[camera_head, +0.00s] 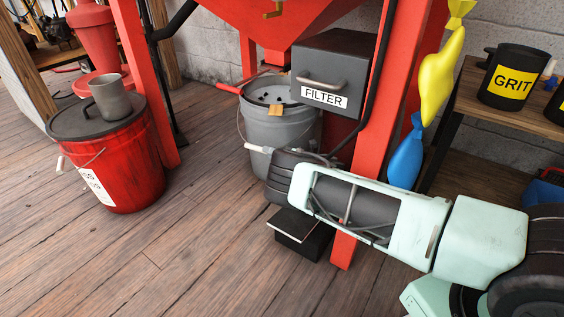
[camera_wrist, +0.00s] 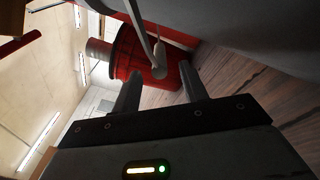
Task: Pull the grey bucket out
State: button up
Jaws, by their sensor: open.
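The grey bucket (camera_head: 275,128) stands on the wooden floor under the red hopper, behind the front red leg. Its wire handle hangs down at the front with a pale grip (camera_head: 257,149). In the wrist view, the bucket's grey side (camera_wrist: 250,30) fills the upper right, and the handle grip (camera_wrist: 159,62) shows ahead, between the lines of the two fingers. My gripper (camera_wrist: 158,85) is open, with nothing clasped. In the head view, my dark wrist is close in front of the bucket, and the fingers cannot be made out. Whether they touch the handle is unclear.
A grey FILTER box (camera_head: 330,75) hangs above the bucket's right side. The red leg (camera_head: 385,100) stands right of it, with a low black pedal (camera_head: 300,235) below. A red bucket (camera_head: 115,160) with a lid and mug is at left. Floor between is clear.

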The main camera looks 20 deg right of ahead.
jog(key=shift+b+x, duration=0.65)
jog(key=shift+x, duration=0.95)
grip_shut()
